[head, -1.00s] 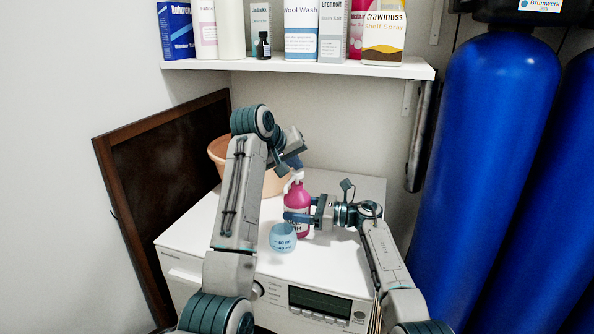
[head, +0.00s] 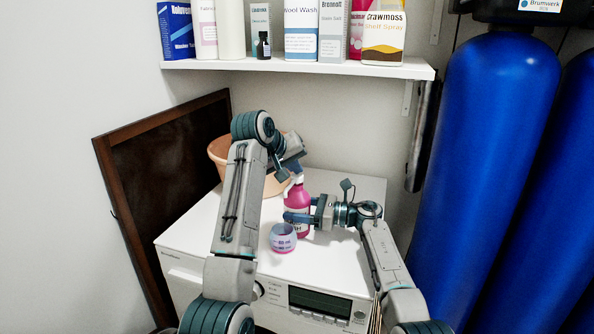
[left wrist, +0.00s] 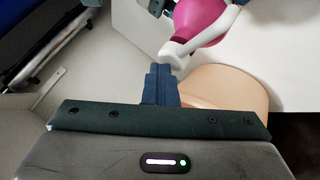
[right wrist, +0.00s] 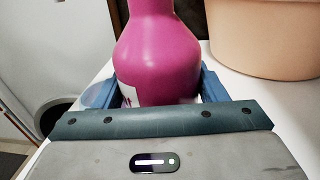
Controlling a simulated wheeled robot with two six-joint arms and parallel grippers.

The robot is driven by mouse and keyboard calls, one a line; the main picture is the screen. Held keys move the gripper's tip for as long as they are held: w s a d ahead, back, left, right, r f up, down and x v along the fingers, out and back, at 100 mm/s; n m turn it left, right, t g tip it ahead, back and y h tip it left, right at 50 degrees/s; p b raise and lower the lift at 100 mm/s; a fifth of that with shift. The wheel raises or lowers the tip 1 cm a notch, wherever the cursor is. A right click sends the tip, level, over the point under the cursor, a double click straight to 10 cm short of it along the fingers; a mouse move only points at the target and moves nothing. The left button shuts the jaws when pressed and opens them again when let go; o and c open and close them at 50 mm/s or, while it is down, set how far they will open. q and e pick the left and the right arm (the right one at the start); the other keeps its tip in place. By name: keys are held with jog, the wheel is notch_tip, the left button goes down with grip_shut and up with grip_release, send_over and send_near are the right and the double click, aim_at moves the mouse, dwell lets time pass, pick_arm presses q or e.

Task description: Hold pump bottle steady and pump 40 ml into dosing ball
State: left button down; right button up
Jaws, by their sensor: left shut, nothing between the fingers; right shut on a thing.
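A magenta pump bottle (head: 297,205) with a white pump head (head: 298,179) stands upright on the white machine top. My right gripper (head: 298,218) is shut around its body; the right wrist view shows the bottle (right wrist: 157,55) between both fingers. My left gripper (head: 282,174) is shut and empty at the pump head. In the left wrist view its closed fingertips (left wrist: 162,72) are close to the white spout (left wrist: 182,48); contact is unclear. The dosing ball (head: 283,239), clear bluish with markings, stands just in front of the bottle. Pink shows in its lower part.
A peach basin (head: 217,150) stands behind left on the machine (head: 205,235). A dark framed board (head: 150,170) leans at the left. A shelf (head: 300,68) with several bottles hangs above. Blue tanks (head: 490,150) stand right. The machine top's front left is clear.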

dwell(0.3)
pick_arm(q)
jog(key=shift+r, duration=1.35)
jog(key=shift+r, duration=2.5)
notch_tip(320, 180, up, 4)
jog(key=shift+f, duration=0.1)
dwell(0.4)
send_over(295, 177)
jog(key=shift+f, duration=4.4)
